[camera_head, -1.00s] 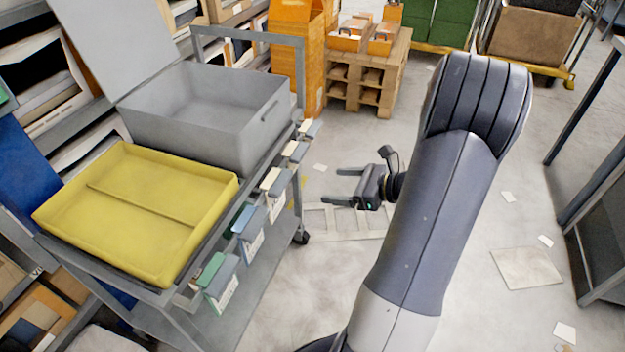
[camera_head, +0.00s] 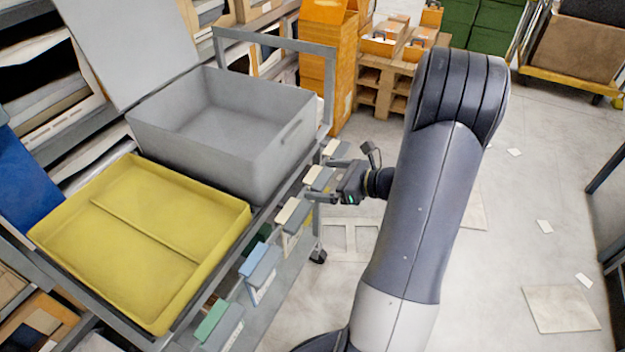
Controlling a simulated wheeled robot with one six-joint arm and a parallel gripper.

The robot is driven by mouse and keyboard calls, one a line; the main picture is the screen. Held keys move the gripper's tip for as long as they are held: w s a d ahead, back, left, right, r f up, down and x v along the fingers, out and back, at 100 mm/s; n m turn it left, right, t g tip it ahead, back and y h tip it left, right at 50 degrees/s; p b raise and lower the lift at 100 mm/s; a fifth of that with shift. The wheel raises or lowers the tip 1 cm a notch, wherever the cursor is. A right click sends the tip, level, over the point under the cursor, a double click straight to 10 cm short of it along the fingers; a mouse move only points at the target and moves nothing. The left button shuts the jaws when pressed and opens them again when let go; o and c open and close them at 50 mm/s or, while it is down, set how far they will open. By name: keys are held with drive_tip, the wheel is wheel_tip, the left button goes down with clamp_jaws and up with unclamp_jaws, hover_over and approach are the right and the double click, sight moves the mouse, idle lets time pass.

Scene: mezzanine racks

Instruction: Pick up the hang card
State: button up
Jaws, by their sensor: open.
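Several hang cards with white, blue and green tops hang in a row along the right side of the grey cart. A green-topped one (camera_head: 211,318) and a blue-topped one (camera_head: 260,259) are nearest, and white-topped ones (camera_head: 292,213) follow toward the far end. I cannot tell which one the task means. My gripper (camera_head: 316,189) is at the far part of the row, its fingers pointing left. It is open and overlaps the white-topped cards in the picture; contact cannot be told. The fingertips are partly lost against the cards.
On the cart are a yellow tray (camera_head: 128,163) and a grey bin (camera_head: 270,150). The cart's grey upright frame (camera_head: 275,38) stands at its far end. Orange boxes and a wooden pallet (camera_head: 388,82) stand behind. The floor to the right is mostly clear, with scattered papers.

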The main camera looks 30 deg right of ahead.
drive_tip(key=shift+c, duration=0.2)
drive_tip(key=c, duration=1)
drive_tip(key=shift+o, duration=0.2)
drive_tip(key=shift+r, duration=0.1)
wheel_tip(320, 180, up, 10)
drive_tip(key=shift+f+p, duration=0.15)
drive_tip(key=shift+p, duration=1.05)
drive_tip(key=shift+s+d, duration=0.1)
